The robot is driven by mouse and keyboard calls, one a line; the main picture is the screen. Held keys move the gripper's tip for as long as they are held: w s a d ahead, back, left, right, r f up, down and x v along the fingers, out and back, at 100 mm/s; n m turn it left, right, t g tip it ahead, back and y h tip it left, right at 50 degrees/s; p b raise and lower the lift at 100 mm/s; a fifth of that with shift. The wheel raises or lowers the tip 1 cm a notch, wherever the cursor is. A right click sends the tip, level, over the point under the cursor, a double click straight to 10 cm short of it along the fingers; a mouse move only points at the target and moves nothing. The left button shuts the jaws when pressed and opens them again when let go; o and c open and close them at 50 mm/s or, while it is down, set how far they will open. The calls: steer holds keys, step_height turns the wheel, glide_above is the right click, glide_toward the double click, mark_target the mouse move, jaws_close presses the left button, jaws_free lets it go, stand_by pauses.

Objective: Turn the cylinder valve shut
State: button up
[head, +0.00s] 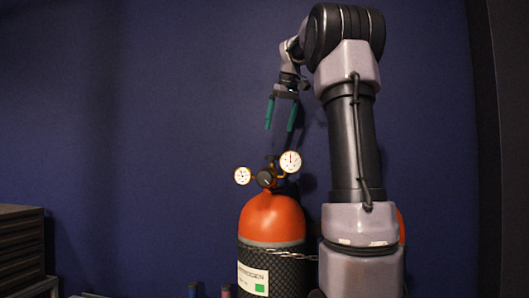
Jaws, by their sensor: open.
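An orange-topped gas cylinder (272,217) stands upright low in the middle of the head view. Its lower part has a dark mesh cover with a white label and a green square. On its top is a brass-coloured regulator with two white round gauges and a dark round knob (265,179) facing me. The cylinder valve itself is hard to make out behind the regulator. My gripper (281,115) hangs above the cylinder top, pointing down, with its two green fingers apart and nothing between them. A clear gap separates the fingertips from the gauges.
A chain (290,255) runs across the cylinder's upper side. A second orange cylinder (402,228) is mostly hidden behind my arm. Dark stacked drawers or cases (21,245) stand at the lower left. A plain blue wall (130,110) is behind; the space left of the gripper is clear.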

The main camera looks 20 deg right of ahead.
mark_target(272, 159)
steer(key=x, duration=1)
steer(key=c, duration=1.4)
steer(key=shift+a, duration=0.1)
